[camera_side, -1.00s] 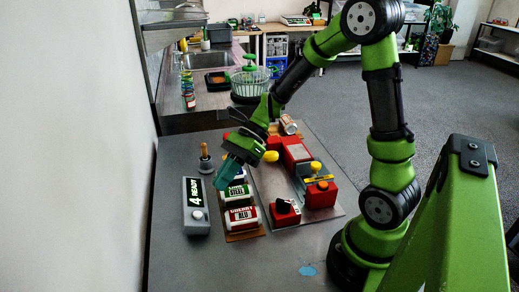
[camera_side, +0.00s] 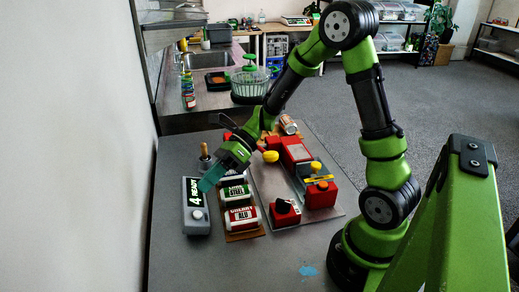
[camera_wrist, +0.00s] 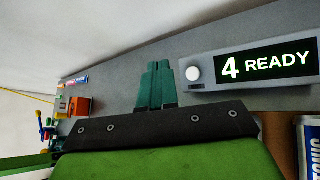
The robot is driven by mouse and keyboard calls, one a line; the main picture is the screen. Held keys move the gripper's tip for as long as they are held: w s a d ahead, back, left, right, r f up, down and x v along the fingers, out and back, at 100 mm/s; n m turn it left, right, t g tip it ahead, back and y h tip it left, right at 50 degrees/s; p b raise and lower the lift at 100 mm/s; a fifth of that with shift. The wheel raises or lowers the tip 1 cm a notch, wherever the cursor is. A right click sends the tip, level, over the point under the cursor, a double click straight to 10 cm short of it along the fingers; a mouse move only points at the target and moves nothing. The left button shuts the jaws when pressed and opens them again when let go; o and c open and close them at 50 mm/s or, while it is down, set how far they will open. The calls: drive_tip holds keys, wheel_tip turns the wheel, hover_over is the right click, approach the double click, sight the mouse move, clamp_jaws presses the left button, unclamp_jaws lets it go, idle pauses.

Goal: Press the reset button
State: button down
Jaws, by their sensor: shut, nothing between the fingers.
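A grey box (camera_side: 188,227) with a lit "4 READY" display (camera_side: 194,190) lies on the table at the left. A round white button (camera_side: 197,214) sits at its near end; whether it is labelled reset cannot be read. My gripper (camera_side: 205,186) is shut and empty, its teal fingers over the display's right edge in the side view, hiding part of the box. In the wrist view the closed fingertips (camera_wrist: 157,66) appear just left of the white button (camera_wrist: 193,73), with a visible gap. Their height above the box is hard to tell.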

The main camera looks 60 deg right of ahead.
drive_tip(key=shift+w+a+f, duration=0.2)
drive_tip(key=shift+f, duration=0.7)
drive_tip(key=shift+w+a+f, duration=0.2)
drive_tip(key=shift+f, duration=0.65)
drive_tip(key=shift+w+a+f, duration=0.2)
drive_tip(key=shift+f, duration=0.7)
drive_tip(key=shift+f, duration=0.15)
drive_tip(key=shift+w+a+f, duration=0.1)
drive_tip(key=shift+f, duration=0.15)
drive_tip(key=shift+w+a+f, duration=0.1)
drive_tip(key=shift+f, duration=0.3)
idle(0.6)
drive_tip(key=shift+r, duration=0.15)
drive_tip(key=shift+s+d+r, duration=0.2)
drive_tip(key=shift+r, duration=0.5)
drive_tip(key=shift+s+d+r, duration=0.2)
drive_tip(key=shift+r, duration=0.6)
drive_tip(key=shift+s+d+r, duration=0.15)
drive_tip(key=shift+r, duration=0.6)
drive_tip(key=shift+s+d+r, duration=0.2)
drive_tip(key=shift+r, duration=0.6)
